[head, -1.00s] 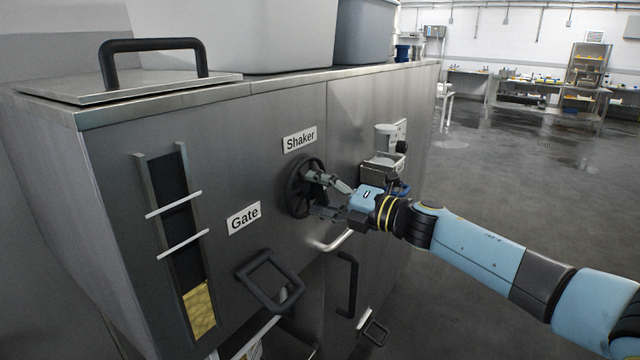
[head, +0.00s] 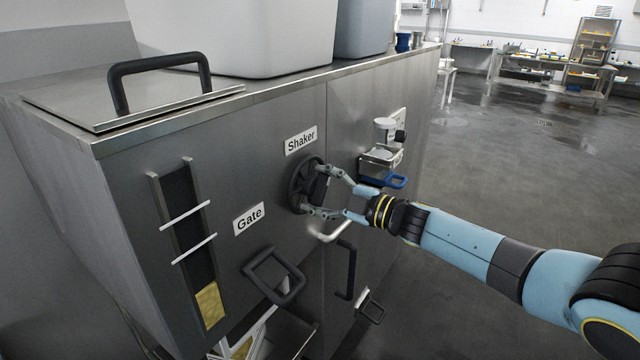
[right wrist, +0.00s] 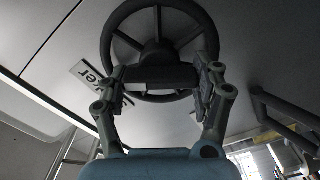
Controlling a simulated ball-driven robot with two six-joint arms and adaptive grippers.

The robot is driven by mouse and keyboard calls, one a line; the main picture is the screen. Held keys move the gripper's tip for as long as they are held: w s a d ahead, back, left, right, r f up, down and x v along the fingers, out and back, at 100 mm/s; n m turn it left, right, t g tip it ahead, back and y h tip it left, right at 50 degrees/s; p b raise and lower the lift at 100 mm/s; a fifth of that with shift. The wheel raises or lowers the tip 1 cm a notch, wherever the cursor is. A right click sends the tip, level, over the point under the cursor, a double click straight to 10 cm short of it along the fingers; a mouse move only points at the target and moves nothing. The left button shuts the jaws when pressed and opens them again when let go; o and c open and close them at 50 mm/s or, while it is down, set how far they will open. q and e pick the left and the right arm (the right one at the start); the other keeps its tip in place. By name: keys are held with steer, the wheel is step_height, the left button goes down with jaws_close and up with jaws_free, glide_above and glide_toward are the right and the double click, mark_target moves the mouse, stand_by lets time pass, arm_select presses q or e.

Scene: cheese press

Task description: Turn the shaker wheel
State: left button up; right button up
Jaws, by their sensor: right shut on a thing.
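The dark shaker wheel (head: 303,183) stands on the front of the steel cabinet, just below the "Shaker" label (head: 301,140). My right gripper (head: 318,190) reaches it from the right and is shut on the wheel. In the right wrist view the round spoked wheel (right wrist: 158,50) fills the upper middle. My right gripper's fingers (right wrist: 160,77) lie on both sides of a dark bar across the lower part of the wheel. My left gripper is not in view.
A gate handle (head: 273,277) sticks out below the "Gate" label (head: 249,217). A vertical black handle (head: 347,270) and a bent metal lever (head: 333,232) are just below the wheel. A small dispenser with a blue handle (head: 396,181) is to its right. Open floor lies right of the cabinet.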

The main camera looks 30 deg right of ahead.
steer(key=shift+m, duration=0.7)
steer(key=shift+p, duration=0.35)
steer(key=o, duration=1.2)
steer(key=shift+d, duration=0.1)
steer(key=shift+c, duration=0.2)
steer(key=shift+s, duration=0.1)
steer(key=v, duration=1.2)
steer(key=shift+f, duration=0.1)
